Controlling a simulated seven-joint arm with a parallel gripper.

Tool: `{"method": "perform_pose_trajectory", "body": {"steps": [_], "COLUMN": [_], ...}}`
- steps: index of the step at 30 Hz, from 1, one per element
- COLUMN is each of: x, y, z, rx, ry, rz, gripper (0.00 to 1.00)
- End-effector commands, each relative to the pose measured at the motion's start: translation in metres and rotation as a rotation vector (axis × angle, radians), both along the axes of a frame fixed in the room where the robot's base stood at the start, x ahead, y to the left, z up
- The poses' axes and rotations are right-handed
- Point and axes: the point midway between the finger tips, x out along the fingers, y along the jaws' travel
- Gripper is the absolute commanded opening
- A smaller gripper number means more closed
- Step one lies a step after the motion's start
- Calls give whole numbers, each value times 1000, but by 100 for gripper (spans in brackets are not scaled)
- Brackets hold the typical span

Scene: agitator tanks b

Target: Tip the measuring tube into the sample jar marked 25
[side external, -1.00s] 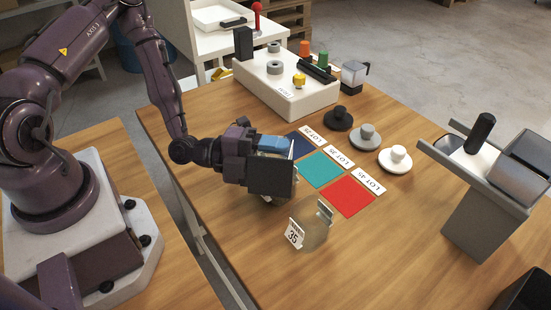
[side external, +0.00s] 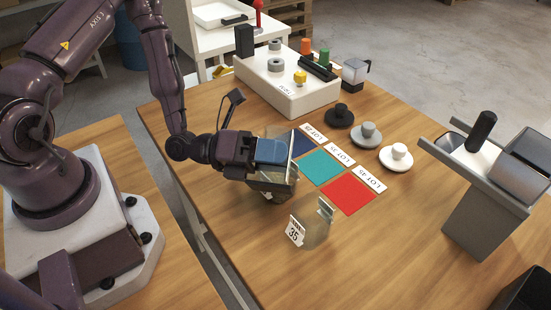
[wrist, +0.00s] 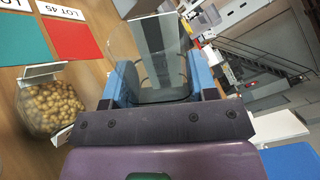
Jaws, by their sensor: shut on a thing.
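My gripper (side external: 272,152), with blue fingers, is shut on the clear measuring tube (wrist: 165,55). In the wrist view the tube stands between the fingers (wrist: 165,85) and I see no beads in it. In the side view the gripper is rolled over, and a clear jar (side external: 268,190) lies low beneath it, partly hidden. The wrist view shows a clear jar holding many tan beads (wrist: 50,105) to the left of the fingers; its number is not readable. Another clear jar (side external: 318,228), with a white tag marked 35, stands nearer the side camera.
Navy (side external: 296,143), teal (side external: 321,167) and red (side external: 349,194) mats lie behind the jars with lot cards. Knobbed lids (side external: 366,135) stand behind them. A grey stand (side external: 475,200) is at the right, a white block (side external: 285,88) at the back. The front table is clear.

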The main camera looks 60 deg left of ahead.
Motion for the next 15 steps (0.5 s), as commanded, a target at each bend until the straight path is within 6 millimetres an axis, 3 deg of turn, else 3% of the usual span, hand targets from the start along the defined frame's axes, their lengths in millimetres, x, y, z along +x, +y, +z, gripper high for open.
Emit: {"method": "perform_pose_trajectory", "body": {"steps": [15], "x": [7], "y": [7], "z": [9], "rx": [369], "ry": [-368], "rz": [0], "gripper": [0]}}
